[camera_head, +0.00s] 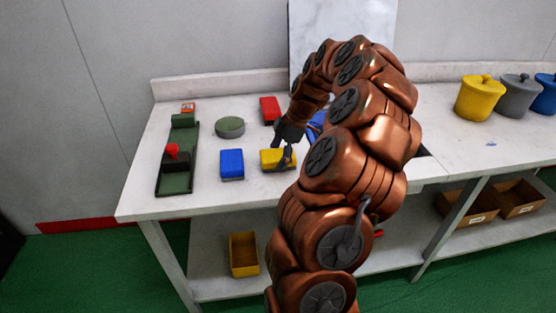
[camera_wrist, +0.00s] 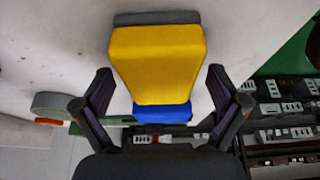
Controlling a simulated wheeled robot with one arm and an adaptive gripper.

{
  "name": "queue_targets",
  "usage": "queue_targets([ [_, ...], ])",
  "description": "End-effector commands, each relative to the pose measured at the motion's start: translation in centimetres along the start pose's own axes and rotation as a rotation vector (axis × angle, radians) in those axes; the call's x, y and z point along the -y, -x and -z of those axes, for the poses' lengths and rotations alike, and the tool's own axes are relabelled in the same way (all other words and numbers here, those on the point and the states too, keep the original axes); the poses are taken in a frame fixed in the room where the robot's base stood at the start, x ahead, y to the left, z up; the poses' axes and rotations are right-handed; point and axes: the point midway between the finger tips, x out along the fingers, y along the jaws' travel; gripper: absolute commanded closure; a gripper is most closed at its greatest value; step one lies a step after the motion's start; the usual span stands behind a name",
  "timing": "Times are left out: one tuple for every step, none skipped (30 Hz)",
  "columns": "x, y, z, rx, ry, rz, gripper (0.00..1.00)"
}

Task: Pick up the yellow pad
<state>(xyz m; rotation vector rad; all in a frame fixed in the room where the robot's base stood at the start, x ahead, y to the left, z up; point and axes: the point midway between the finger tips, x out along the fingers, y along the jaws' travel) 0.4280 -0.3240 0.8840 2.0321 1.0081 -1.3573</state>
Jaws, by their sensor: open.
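The yellow pad (camera_head: 268,157) lies on the white table in the head view, right of the blue pad (camera_head: 232,164). My gripper (camera_head: 285,155) is at the yellow pad's right part and hides some of it. In the wrist view the yellow pad (camera_wrist: 158,60) fills the space between the two spread fingers, with a gap on each side. A grey strip (camera_wrist: 155,18) shows along its upper edge and a blue block (camera_wrist: 162,112) beyond its lower edge. My gripper is open and holds nothing.
A red pad (camera_head: 270,110) lies behind, and a round green pad (camera_head: 230,127) behind the blue one. A green device with a red knob (camera_head: 172,151) stands at the left. Another blue item (camera_head: 316,124) is partly hidden by my arm. Lidded pots (camera_head: 480,98) stand far right.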

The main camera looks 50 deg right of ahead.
Motion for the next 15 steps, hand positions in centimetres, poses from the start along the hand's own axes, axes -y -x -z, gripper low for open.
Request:
queue_targets([
  [0.00,0.01,0.00,0.000,0.000,0.000,0.03],
  [0.00,0.01,0.00,0.000,0.000,0.000,0.03],
  [0.00,0.01,0.00,0.000,0.000,0.000,0.05],
  [0.00,0.01,0.00,0.000,0.000,0.000,0.08],
  [-0.01,0.01,0.00,0.000,0.000,0.000,0.11],
  [-0.01,0.01,0.00,0.000,0.000,0.000,0.16],
  [-0.01,0.01,0.00,0.000,0.000,0.000,0.19],
  [-0.01,0.01,0.00,0.000,0.000,0.000,0.22],
  [-0.01,0.01,0.00,0.000,0.000,0.000,0.26],
  [-0.01,0.01,0.00,0.000,0.000,0.000,0.29],
  [-0.01,0.01,0.00,0.000,0.000,0.000,0.32],
  [-0.01,0.01,0.00,0.000,0.000,0.000,0.36],
  [-0.01,0.01,0.00,0.000,0.000,0.000,0.40],
  [-0.01,0.01,0.00,0.000,0.000,0.000,0.43],
  [-0.01,0.01,0.00,0.000,0.000,0.000,0.47],
])
